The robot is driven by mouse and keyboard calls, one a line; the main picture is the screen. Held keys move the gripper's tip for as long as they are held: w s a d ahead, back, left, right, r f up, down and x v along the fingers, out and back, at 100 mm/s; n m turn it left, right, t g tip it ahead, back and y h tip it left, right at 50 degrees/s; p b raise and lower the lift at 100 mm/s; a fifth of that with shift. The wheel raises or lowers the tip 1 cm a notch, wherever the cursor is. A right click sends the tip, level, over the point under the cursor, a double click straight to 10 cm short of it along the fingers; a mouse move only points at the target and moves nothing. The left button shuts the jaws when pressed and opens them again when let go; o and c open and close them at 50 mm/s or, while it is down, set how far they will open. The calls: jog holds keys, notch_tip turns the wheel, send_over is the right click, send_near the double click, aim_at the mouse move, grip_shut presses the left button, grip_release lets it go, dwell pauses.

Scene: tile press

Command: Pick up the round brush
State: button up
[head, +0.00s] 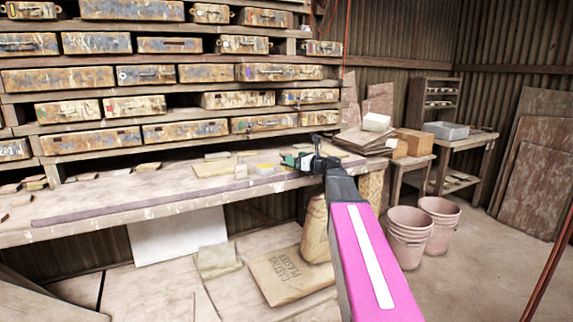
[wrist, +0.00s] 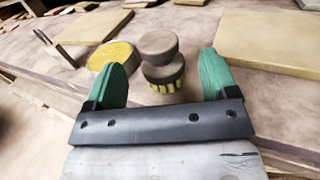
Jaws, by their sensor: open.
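The round brush (wrist: 163,72) stands upright on the bench in the wrist view, with a round wooden knob on top and yellow bristles under a dark wooden disc. My gripper (wrist: 162,61) is open, its two green fingers spread to either side of the brush in the picture. The brush lies beyond the fingers, and I cannot tell how far. Nothing is held. In the head view my gripper (head: 299,160) is over the right part of the bench, and I cannot make out the brush there.
A round yellow sponge-like pad (wrist: 113,54) lies just left of the brush. A flat tan board (wrist: 270,42) lies to the right. In the head view the bench (head: 150,200) runs below shelves of worn boxes (head: 88,43). Two buckets (head: 405,240) stand on the floor.

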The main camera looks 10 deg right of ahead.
aim_at(285, 155)
jog(key=shift+x, duration=2.8)
jog(key=shift+s, duration=0.15)
jog(key=shift+c, duration=0.3)
jog(key=c, duration=1)
jog(key=shift+r, duration=0.5)
jog(key=r, duration=0.2)
jog(key=a+r, duration=0.1)
jog(key=shift+s+r, duration=0.3)
jog(key=shift+r, duration=0.05)
jog(key=s+a+r, duration=0.1)
jog(key=a+r, duration=0.1)
jog(key=a, duration=0.1)
jog(key=s+a+r, duration=0.2)
jog(key=a, duration=0.1)
jog(key=s+a+r, duration=0.2)
jog(key=a, duration=0.1)
jog(key=shift+s+r, duration=0.15)
jog(key=shift+s, duration=0.05)
